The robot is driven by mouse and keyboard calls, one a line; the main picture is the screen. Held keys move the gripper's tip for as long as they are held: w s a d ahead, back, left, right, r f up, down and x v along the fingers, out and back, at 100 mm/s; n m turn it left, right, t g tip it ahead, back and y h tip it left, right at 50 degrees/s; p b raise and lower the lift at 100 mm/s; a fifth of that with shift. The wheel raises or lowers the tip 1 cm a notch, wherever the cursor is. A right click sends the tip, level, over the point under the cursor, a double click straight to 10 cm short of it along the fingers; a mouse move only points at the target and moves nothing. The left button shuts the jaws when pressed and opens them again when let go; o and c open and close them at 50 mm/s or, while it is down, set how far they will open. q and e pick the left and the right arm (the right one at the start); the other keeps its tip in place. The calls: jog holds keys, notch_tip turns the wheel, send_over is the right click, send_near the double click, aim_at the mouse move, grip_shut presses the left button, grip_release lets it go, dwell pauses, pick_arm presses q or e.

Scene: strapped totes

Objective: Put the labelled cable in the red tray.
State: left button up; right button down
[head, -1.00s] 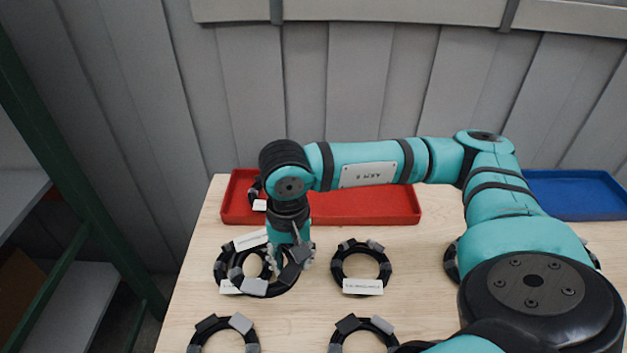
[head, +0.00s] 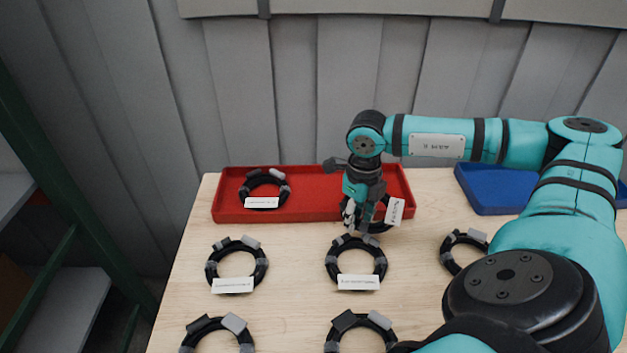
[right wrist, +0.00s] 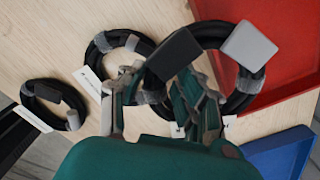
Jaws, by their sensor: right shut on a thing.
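My right gripper (head: 360,225) is shut on a black coiled cable (head: 380,226) with a white label, at the front edge of the red tray's right half. In the right wrist view the held cable (right wrist: 257,80) shows a black plug and a grey plug between my fingers (right wrist: 172,100) and the red tray (right wrist: 290,40). I cannot tell its exact height. The red tray (head: 318,208) also holds another labelled coil (head: 285,190) in its left half. Label writing is too small to read. My left gripper is not in view.
Several black coils lie on the wooden table, among them one at left (head: 262,266), one in the middle (head: 380,262) and one partly behind my arm (head: 447,252). A blue tray (head: 490,205) stands at right. The table between the front coils is clear.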

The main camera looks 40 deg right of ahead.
jog(key=w, duration=0.6)
jog(key=shift+f, duration=0.15)
jog(key=b, duration=0.2)
send_over(312, 205)
jog(key=shift+w+f, duration=0.1)
jog(key=shift+f, duration=0.55)
notch_tip(312, 205, down, 3)
jog(key=b, duration=0.3)
jog(key=shift+f, duration=0.3)
jog(key=shift+d, duration=0.1)
jog(key=shift+f, duration=0.2)
jog(key=c, duration=0.9)
grip_release()
